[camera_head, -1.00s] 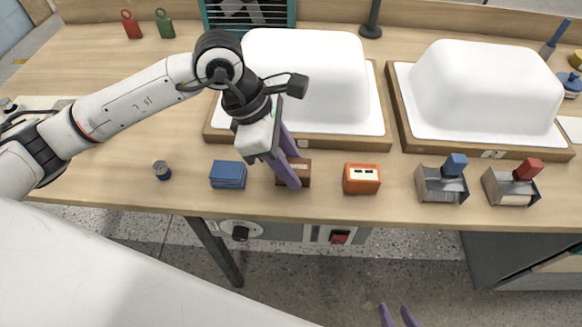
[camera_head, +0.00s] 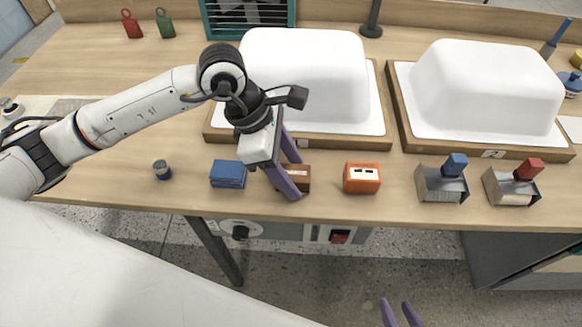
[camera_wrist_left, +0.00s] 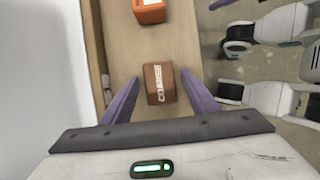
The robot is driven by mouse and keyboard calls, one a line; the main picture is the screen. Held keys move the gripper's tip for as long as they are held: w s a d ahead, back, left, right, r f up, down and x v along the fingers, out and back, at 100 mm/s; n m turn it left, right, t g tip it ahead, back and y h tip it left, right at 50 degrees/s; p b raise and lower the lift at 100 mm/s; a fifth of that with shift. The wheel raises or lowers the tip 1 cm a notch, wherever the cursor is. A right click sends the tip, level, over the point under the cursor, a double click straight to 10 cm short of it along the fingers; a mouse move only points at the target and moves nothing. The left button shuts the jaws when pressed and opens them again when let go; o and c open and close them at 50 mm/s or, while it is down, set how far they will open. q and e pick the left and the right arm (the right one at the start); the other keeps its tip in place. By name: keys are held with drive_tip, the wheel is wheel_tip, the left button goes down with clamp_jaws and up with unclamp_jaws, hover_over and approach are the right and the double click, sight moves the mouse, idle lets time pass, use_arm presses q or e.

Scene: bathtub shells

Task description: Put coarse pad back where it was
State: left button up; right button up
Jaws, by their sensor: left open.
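The coarse pad, a brown block with white lettering on its side (camera_wrist_left: 159,83), lies on the table; it also shows in the head view (camera_head: 302,178), partly covered by a finger. My left gripper (camera_head: 295,179) is open at the pad. In the left wrist view the pad is between and slightly beyond the open fingertips (camera_wrist_left: 166,88), with gaps on both sides. My right gripper (camera_head: 396,302) shows only its purple fingertips at the bottom edge of the head view, spread apart and empty.
An orange block (camera_head: 361,179) stands right of the pad and a blue stack (camera_head: 228,174) left. Two metal holders with a blue (camera_head: 440,185) and a red handle (camera_head: 510,187) stand further right. White tub shells (camera_head: 305,80) on wooden frames stand behind. The table's front edge is close.

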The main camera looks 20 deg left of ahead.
use_arm(q)
drive_tip(key=b+v, duration=0.1)
drive_tip(key=v, duration=1.1)
